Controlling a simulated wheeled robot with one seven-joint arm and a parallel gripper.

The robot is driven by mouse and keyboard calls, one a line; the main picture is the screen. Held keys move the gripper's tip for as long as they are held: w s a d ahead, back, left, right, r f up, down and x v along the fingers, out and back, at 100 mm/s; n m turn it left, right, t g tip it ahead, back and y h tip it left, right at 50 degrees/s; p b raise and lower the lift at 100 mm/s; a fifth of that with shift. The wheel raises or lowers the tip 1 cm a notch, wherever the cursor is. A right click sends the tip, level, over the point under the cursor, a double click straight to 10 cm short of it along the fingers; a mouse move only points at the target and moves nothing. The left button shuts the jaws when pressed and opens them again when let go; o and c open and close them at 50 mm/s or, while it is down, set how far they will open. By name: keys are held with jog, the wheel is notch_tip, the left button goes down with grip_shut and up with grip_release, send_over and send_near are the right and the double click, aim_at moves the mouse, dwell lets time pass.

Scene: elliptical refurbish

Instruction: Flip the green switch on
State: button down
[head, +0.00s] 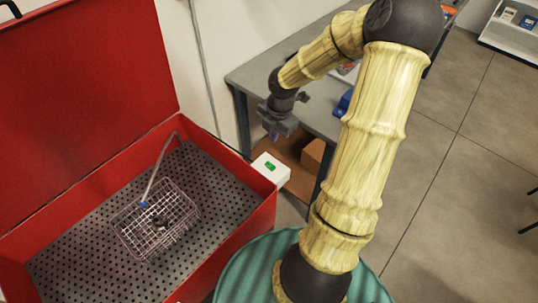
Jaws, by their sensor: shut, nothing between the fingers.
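The green switch (270,167) sits on top of a small white box (279,177), which is fixed at the right side of the red parts washer (230,207). I cannot tell from this view which position the switch is in. My gripper (274,135) is above and slightly behind the switch in the picture, pointing down and apart from it. Its fingers are small and dark here, shut with nothing held.
The red washer's lid (80,90) stands open. A wire basket (156,220) and a hose (160,160) are inside on the perforated tray. A grey table (243,78) stands behind my gripper, with cardboard boxes (312,155) below. Open floor (450,200) lies to the right.

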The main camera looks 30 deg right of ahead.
jog(key=b, duration=0.3)
send_near(268, 163)
jog(key=f, duration=0.7)
jog(key=shift+w+a, duration=0.25)
jog(key=shift+w, duration=0.1)
